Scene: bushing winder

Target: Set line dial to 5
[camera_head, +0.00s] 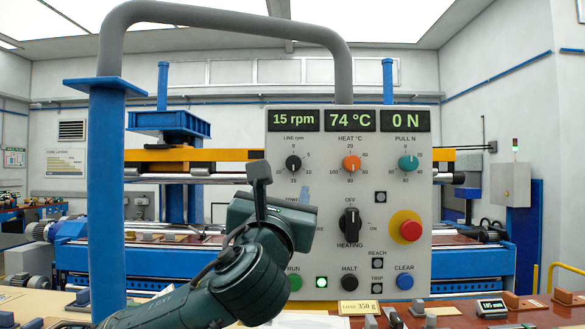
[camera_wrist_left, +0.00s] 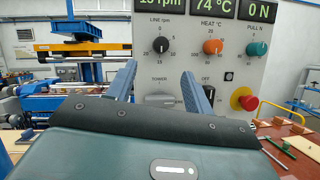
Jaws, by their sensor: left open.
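The line dial (camera_head: 293,163) is a small black knob at the upper left of the grey control panel, under a display (camera_head: 293,119) reading 15 rpm. It also shows in the left wrist view (camera_wrist_left: 160,45); its pointer is too small to read surely. My left gripper (camera_head: 304,194) is in front of the panel, below the dial. In the left wrist view its two blue fingers (camera_wrist_left: 159,78) are spread apart and empty, with the dial above and between their tips. The fingers look clear of the dial. My right gripper is not in view.
To the right are the orange heat dial (camera_head: 351,163) and teal pull dial (camera_head: 408,163). Below are a black heating selector (camera_head: 350,222) and a red stop button (camera_head: 406,228). My left arm hides part of the tower control. A blue post (camera_head: 106,200) stands left.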

